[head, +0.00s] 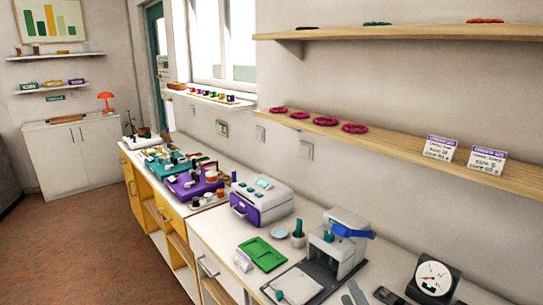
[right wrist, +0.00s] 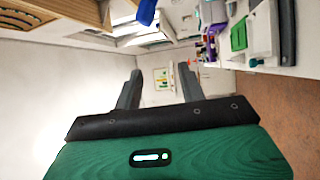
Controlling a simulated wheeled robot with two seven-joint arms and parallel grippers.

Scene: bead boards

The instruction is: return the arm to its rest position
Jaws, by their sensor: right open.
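My right gripper (right wrist: 159,82) shows in the right wrist view, with its two dark fingers spread wide apart and nothing between them. Its green housing fills the bottom of that view. The gripper is in the air, and the fingers touch nothing that I can see. I cannot make out either gripper clearly in the head view, and my left gripper is in neither view.
The counter holds a press with a blue handle (head: 352,231), a green tray (head: 262,254), a purple-and-white machine (head: 262,202) and a dial gauge (head: 433,279). Wall shelves (head: 400,148) overhang it, with pink rings (head: 355,128). The floor (head: 100,240) at left is clear.

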